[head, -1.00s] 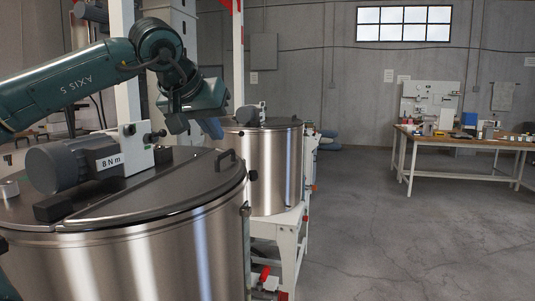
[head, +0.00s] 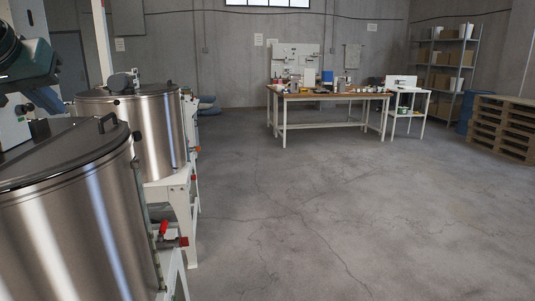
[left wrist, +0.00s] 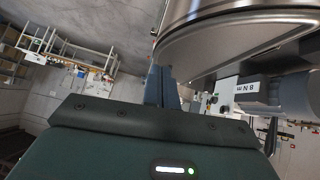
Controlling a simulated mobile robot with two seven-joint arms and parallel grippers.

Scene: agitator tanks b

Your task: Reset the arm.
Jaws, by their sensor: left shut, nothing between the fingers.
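My left gripper (head: 48,100) shows at the left edge of the head view, above and behind the near steel tank (head: 70,225). Most of its arm is cut off by the frame. In the left wrist view the two blue-grey fingers (left wrist: 162,87) are together with nothing between them. They appear close to the tank's rim in that picture; whether they touch it cannot be told. The tank's dark lid (head: 65,150) has a black handle (head: 107,122). The wrist view also shows the grey motor (left wrist: 285,92) with its torque label. My right gripper is in neither view.
A second steel tank (head: 150,135) stands behind the first, on a white frame (head: 183,205) with red-handled valves. A workbench (head: 325,96) with tools, a small white table (head: 408,92), shelving (head: 440,65) and stacked pallets (head: 502,125) stand farther back. The concrete floor (head: 330,215) between is clear.

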